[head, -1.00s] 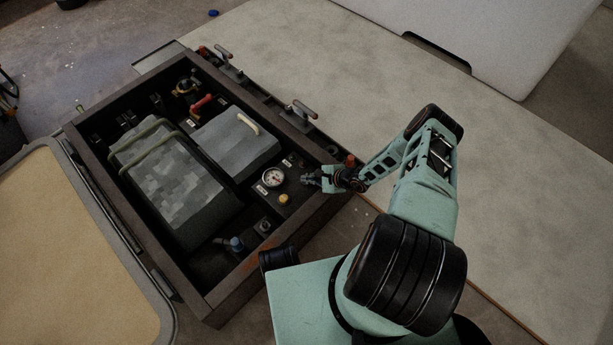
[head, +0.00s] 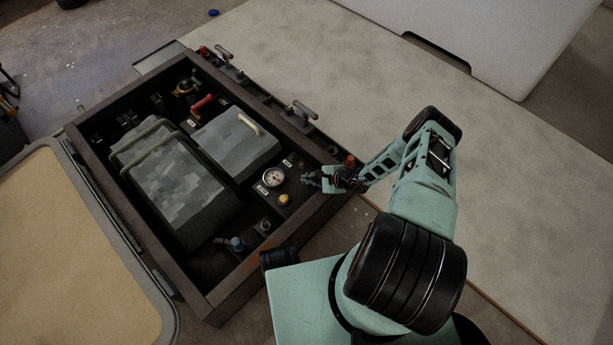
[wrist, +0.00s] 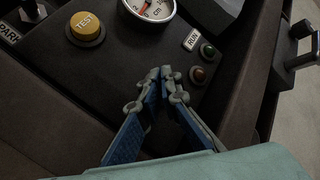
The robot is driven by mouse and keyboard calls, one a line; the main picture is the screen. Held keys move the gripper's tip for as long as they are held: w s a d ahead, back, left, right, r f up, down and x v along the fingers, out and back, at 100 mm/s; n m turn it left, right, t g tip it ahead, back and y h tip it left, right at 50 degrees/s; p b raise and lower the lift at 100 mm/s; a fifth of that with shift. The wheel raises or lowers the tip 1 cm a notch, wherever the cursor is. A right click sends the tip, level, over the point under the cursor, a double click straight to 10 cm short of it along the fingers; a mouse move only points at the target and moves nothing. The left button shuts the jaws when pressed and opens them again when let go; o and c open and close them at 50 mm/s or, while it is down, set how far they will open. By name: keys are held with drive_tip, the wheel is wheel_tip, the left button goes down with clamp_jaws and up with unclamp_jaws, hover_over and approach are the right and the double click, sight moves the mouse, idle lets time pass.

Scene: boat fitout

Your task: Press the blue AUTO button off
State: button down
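My gripper (head: 311,181) is over the near right end of the dark control panel (head: 296,196), beside the gauge. In the wrist view my gripper (wrist: 165,76) has its two fingertips together, with nothing seen between them. I cannot make out a blue AUTO button or its label in either view; the fingers cover part of the panel. A yellow TEST button (wrist: 86,27) is left of the fingertips in the wrist view. A green lamp (wrist: 207,50) by a RUN label and a dull red lamp (wrist: 198,74) are to their right.
A round white gauge (head: 273,177) is on the panel. A blue-topped fitting (head: 236,243) stands in the near compartment. The open box has a raised brown rim (head: 222,301). A red-topped part (head: 350,161) is close to my wrist. Metal latches (head: 299,112) line the far side.

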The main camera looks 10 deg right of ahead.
drive_tip(key=shift+s+d+r+p, duration=0.1)
drive_tip(key=shift+s+r+p, duration=0.05)
drive_tip(key=shift+r+p, duration=1.25)
drive_tip(key=shift+s+d+r+p, duration=0.1)
drive_tip(key=shift+r+p, duration=1.15)
drive_tip(key=shift+p, duration=0.1)
drive_tip(key=shift+f, duration=0.1)
